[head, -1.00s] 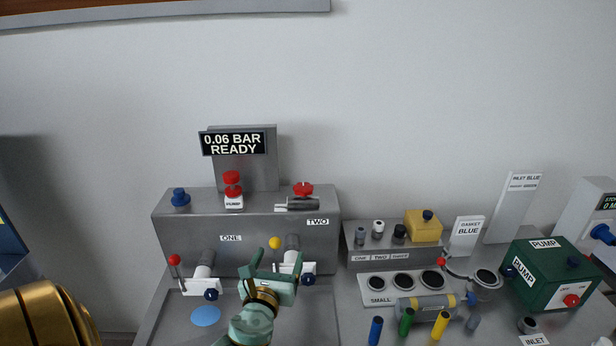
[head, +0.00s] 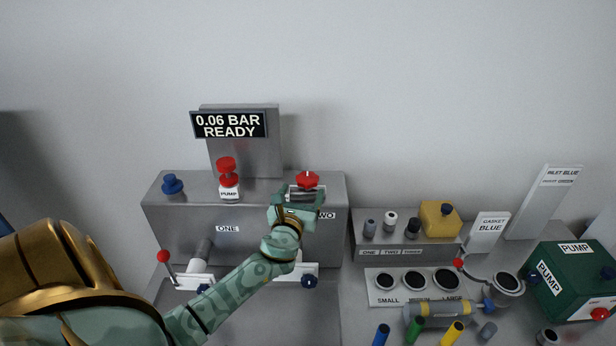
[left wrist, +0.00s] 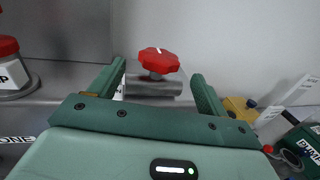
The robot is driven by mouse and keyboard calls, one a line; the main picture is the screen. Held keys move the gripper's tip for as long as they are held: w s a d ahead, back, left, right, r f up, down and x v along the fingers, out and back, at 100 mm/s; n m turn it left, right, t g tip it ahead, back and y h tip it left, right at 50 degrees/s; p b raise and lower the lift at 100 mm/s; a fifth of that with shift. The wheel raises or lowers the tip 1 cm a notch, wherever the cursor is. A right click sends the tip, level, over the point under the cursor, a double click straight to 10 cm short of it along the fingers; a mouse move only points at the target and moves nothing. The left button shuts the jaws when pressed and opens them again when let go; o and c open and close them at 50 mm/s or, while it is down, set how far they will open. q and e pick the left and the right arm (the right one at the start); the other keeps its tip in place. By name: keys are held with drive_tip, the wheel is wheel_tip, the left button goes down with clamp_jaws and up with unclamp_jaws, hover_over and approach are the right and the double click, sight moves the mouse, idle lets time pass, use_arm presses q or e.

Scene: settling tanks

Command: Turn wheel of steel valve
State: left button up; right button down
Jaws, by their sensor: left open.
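The steel valve (head: 306,191) lies on top of the grey bench unit near its right end, with a red lobed wheel (head: 308,180) on its stem. In the left wrist view the red wheel (left wrist: 158,61) stands upright above the steel body (left wrist: 153,87), ahead of and between my fingers. A white mark shows on the wheel. My left gripper (head: 298,197) is open and empty, just in front of the valve and partly covering it in the head view. I see no contact with the wheel. My right gripper is not in view.
A red PUMP button (head: 228,176) and a blue knob (head: 172,183) stand left on the same unit. A display (head: 229,125) reads 0.06 BAR READY. A lever with a red ball (head: 163,257) stands below left. A rack, yellow block (head: 440,218) and green pump (head: 573,280) lie right.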

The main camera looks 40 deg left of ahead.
sight(310, 172)
use_arm(q)
drive_tip(key=x, duration=0.7)
drive_tip(key=shift+w+a+b, duration=0.1)
drive_tip(key=shift+w+b, duration=0.05)
drive_tip(key=shift+b, duration=0.2)
drive_tip(key=c, duration=1)
